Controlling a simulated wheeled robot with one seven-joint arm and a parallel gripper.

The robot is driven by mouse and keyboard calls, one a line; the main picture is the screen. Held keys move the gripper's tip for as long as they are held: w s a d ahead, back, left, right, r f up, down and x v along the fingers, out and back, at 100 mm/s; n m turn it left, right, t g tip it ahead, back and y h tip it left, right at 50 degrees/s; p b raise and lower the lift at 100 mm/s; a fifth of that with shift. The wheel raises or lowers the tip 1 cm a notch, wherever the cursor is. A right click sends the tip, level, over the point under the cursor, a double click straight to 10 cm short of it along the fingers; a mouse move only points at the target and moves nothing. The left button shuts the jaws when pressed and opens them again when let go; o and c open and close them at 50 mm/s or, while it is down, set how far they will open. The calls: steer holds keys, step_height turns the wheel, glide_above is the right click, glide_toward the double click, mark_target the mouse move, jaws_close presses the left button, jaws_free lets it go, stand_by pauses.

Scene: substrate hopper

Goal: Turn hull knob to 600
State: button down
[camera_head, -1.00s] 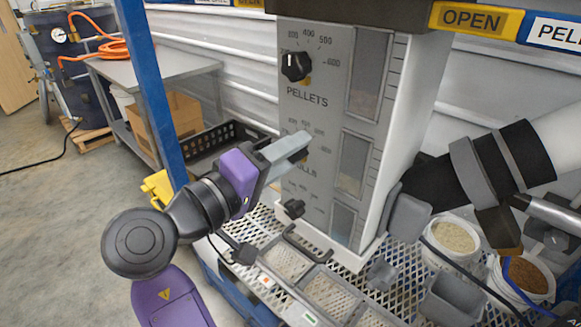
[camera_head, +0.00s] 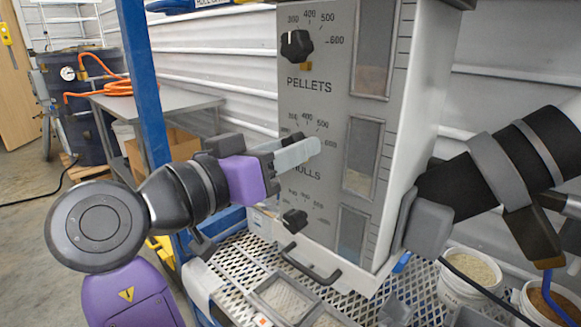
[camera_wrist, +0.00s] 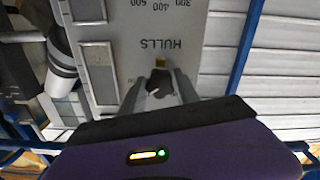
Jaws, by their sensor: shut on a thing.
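The hopper panel (camera_head: 330,110) carries a dial marked HULLS with numbers up to 600. In the head view my gripper's fingers (camera_head: 298,153) reach over this dial and mostly hide its knob. In the wrist view the panel is upside down. There the dark hull knob (camera_wrist: 159,82) sits between my two fingers (camera_wrist: 159,88), which close on its sides. A small yellow tab (camera_wrist: 160,62) shows between the knob and the word HULLS. A pale mark shows on the knob, but I cannot tell which number it points to.
The pellets knob (camera_head: 297,45) is above, and another black knob (camera_head: 294,220) is below my gripper. A blue post (camera_head: 145,90) stands left of the hopper. A mesh shelf (camera_head: 225,262) with trays lies below. A black tube (camera_head: 480,180) is at the right.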

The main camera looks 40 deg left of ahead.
steer(key=m+b, duration=0.2)
steer(key=m, duration=0.1)
steer(key=m+b, duration=0.2)
steer(key=shift+f, duration=0.25)
steer(key=shift+m, duration=0.3)
steer(key=c, duration=0.9)
jaws_free()
steer(key=shift+r, duration=0.15)
steer(key=shift+s, duration=0.1)
steer(key=s, duration=0.7)
steer(key=shift+s+a, duration=0.3)
steer(key=shift+a, duration=0.05)
